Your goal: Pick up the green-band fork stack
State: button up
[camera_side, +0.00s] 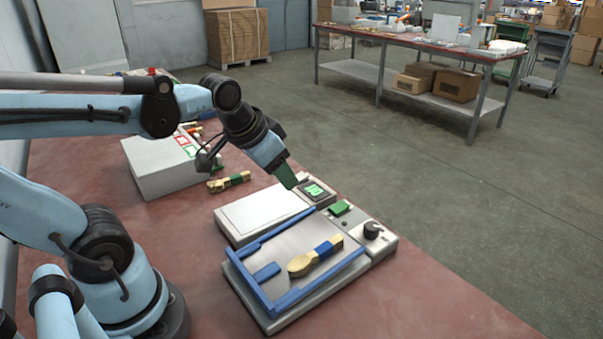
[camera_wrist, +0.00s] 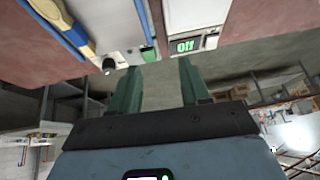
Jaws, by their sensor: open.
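A wooden utensil stack with a green band (camera_side: 229,182) lies on the red table, between the grey-white box and the scale; whether it is forks is too small to tell. It is not visible in the wrist view. My gripper (camera_side: 290,183) is open and empty, with green fingers pointing down above the far right end of the scale, near its display. It is to the right of the green-banded stack and apart from it. Both fingers of my gripper also show in the wrist view (camera_wrist: 158,72), with nothing between them.
A scale with a pale plate (camera_side: 262,215) and lit display (camera_side: 316,192) stands beside a blue-railed tray device (camera_side: 300,238). A blue-banded wooden spoon stack (camera_side: 315,258) lies on that tray. A knob (camera_side: 372,230) and green button (camera_side: 340,208) sit behind. The box (camera_side: 160,172) stands left.

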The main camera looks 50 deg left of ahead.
jog(key=w+a+g, duration=0.3)
jog(key=a+g, duration=0.1)
jog(key=a, duration=1)
jog(key=g, duration=0.2)
send_over(229, 178)
notch_tip(229, 178, down, 2)
jog(key=shift+h, duration=0.4)
jog(key=f, duration=0.6)
jog(key=shift+a+f, duration=0.2)
jog(key=shift+d+f, duration=0.15)
jog(key=shift+f, duration=2.8)
jog(key=shift+c, duration=0.4)
grip_shut()
